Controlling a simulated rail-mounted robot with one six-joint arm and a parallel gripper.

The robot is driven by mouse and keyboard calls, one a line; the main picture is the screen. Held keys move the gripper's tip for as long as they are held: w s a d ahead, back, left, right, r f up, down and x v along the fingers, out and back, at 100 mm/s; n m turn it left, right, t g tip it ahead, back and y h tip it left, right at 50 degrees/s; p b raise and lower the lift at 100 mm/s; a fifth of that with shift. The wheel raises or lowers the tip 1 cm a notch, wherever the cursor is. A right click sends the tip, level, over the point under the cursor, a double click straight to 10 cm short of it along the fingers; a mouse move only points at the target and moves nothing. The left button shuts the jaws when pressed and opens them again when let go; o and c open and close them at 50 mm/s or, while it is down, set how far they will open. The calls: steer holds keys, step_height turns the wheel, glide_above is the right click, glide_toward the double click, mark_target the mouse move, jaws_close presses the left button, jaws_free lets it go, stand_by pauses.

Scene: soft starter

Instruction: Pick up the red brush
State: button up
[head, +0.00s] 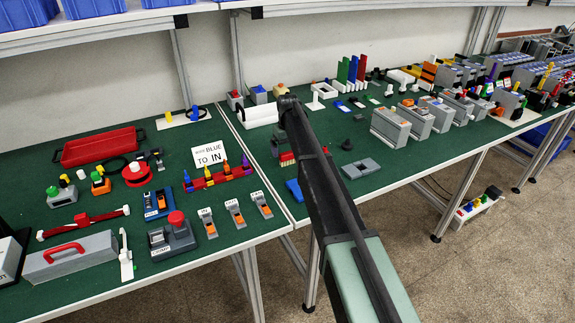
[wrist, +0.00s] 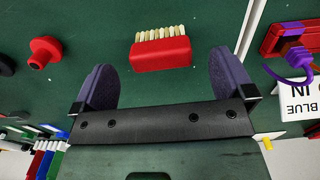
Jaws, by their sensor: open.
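The red brush (wrist: 161,55) lies on the green table mat in the wrist view, with a row of pale bristles along its upper edge. In the head view it appears as a small red block (head: 287,159) just left of my arm. My gripper (wrist: 160,66) is open, with one dark purple finger to each side of the brush in the picture. Nothing is held. The wrist view does not clearly show how high the fingers are above the brush.
A red knob (wrist: 45,51) stands left of the brush in the wrist view. A purple part (wrist: 292,58) and a white sign (wrist: 298,100) are on the right, past the table seam. In the head view, a blue block (head: 294,189) and a grey plate (head: 361,168) lie nearby.

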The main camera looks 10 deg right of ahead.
mark_target(288, 153)
step_height(288, 153, down, 5)
steer(key=b, duration=0.5)
steer(key=shift+s+f, duration=0.1)
steer(key=shift+f, duration=0.1)
steer(key=shift+r, duration=0.25)
steer(key=c, duration=1.1)
steer(key=shift+r, duration=0.1)
step_height(288, 153, up, 20)
steer(key=p, duration=2)
